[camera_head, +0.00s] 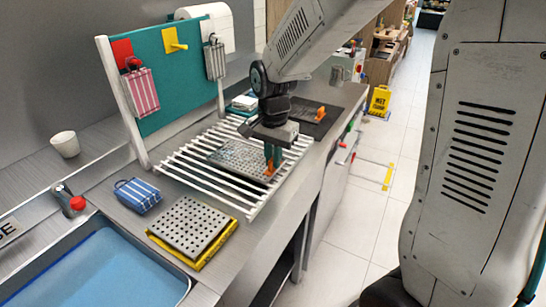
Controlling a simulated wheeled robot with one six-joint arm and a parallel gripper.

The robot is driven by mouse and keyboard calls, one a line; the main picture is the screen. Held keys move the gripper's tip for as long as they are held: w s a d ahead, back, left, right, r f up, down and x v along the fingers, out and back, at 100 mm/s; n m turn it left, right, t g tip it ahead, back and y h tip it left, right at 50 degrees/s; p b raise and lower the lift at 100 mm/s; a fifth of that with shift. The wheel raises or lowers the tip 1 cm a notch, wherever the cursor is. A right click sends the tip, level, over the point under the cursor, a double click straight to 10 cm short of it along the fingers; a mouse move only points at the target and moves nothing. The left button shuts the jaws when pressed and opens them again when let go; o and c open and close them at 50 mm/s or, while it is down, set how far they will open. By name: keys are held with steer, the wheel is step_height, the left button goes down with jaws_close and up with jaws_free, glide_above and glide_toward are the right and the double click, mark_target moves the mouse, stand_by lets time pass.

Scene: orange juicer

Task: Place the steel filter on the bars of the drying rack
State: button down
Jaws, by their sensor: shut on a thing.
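The steel filter (235,157), a flat grey perforated plate, is over the white bars of the drying rack (187,172). I cannot tell whether it rests on the bars or hovers just above them. My gripper (271,168), with green and orange fingers, is shut on the filter's right side. The fingers and wrist hide part of that edge. The rack lies on the grey counter, its bars free to the left and front of the filter.
A second perforated plate on a yellow base (192,229) lies in front of the rack. A blue sink (95,270) is at front left.

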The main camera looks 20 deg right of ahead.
steer(key=shift+f, duration=0.15)
steer(key=c, duration=1.5)
jaws_free()
step_height(320, 180, up, 12)
steer(key=s+d+n+t, duration=0.1)
steer(key=s+n, duration=0.9)
steer(key=s, duration=1.4)
steer(key=shift+s+d+n, duration=0.4)
steer(key=shift+d, duration=0.45)
